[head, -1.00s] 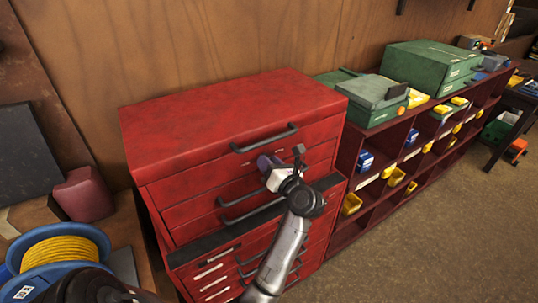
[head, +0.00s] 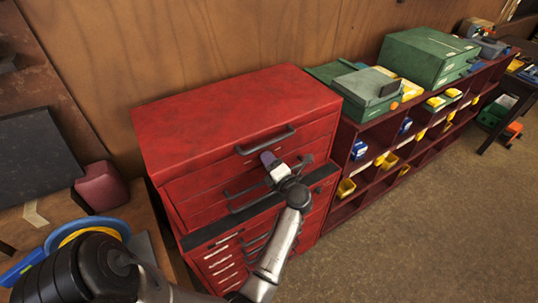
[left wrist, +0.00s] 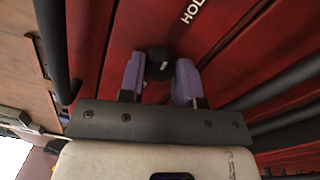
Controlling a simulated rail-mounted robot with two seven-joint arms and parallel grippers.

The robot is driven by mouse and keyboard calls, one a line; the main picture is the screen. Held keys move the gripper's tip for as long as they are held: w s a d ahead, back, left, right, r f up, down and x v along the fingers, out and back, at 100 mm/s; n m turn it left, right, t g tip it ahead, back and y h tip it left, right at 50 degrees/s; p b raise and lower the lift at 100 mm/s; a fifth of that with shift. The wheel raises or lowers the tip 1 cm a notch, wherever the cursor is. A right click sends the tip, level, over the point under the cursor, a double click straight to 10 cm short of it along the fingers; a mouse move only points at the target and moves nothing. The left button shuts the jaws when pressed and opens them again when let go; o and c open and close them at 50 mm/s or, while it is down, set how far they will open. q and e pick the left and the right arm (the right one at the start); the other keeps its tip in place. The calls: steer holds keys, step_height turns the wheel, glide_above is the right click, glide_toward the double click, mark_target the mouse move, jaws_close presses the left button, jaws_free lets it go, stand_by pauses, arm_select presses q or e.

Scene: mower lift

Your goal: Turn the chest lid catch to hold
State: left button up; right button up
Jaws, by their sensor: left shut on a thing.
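The red tool chest (head: 235,115) stands against the wooden wall, its lid down. In the left wrist view the lid catch shows as a round black knob (left wrist: 160,62) with a short white mark, on the red chest front. White letters "HOL" (left wrist: 192,10) stand above it and to its right; the rest of the word is out of frame. My left gripper (head: 269,160) is at the upper front of the chest. Its two purple fingers (left wrist: 157,80) are on either side of the knob and shut on it. In the head view the gripper hides the catch. My right gripper is not in view.
Dark bar handles (head: 265,140) stick out of the chest front close to my gripper. A low red shelf (head: 345,205) with coloured bins and green cases (head: 430,55) stands to the right. Open floor (head: 430,240) lies in front. A bench with a blue reel (head: 90,232) is at the left.

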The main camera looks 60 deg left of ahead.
arm_select(q)
steer(key=shift+m+p, duration=0.4)
stand_by(0.3)
steer(key=o, duration=0.9)
